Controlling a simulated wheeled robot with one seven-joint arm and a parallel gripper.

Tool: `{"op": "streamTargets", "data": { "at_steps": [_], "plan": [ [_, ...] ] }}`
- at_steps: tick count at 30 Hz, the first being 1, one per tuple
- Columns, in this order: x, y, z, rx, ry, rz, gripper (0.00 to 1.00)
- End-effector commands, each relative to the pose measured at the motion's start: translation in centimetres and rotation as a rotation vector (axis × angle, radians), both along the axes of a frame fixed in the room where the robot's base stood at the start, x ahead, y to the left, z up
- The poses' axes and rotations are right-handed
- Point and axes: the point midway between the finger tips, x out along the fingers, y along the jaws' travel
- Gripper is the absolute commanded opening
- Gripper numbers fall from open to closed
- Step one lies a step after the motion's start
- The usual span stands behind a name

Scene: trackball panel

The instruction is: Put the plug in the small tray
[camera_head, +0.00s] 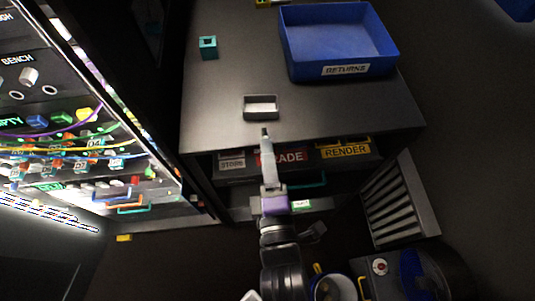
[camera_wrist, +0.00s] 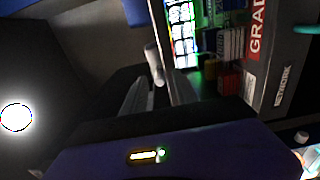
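My gripper (camera_head: 267,142) reaches up from below, its fingertips just in front of the small tray. A small grey cylinder, which I take to be the plug (camera_wrist: 152,60), sits between my fingertips (camera_wrist: 159,77) in the wrist view and sticks out past them. In the head view the plug (camera_head: 265,131) shows only as a small dark tip at the finger ends. The small tray (camera_head: 247,108) is a dark, shallow box with a pale front, near the front edge of the dark cabinet top. The plug is outside the tray.
A large blue bin (camera_head: 345,71) labelled RETURNS stands at the back right of the cabinet top (camera_head: 225,85). A teal block (camera_head: 208,47) with a square hole is at the back left. Labelled drawers lie below the front edge. A lit panel (camera_head: 75,140) with cables is at left.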

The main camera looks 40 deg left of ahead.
Motion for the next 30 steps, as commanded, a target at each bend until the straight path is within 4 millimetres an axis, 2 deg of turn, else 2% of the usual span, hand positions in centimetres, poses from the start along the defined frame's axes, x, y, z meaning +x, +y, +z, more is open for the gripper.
{"op": "streamTargets", "data": {
  "at_steps": [4, 7, 21, 30],
  "plan": [
    [0.0, -0.1, 0.4, 0.001, -0.001, 0.0, 0.35],
    [-0.7, -0.9, 0.1, -0.001, 0.0, 0.0, 0.35],
    [-6.2, -7.3, 0.0, -0.002, 0.001, -0.001, 0.35],
    [-7.7, -9.0, 0.2, 0.0, 0.0, 0.0, 0.35]
  ]
}}
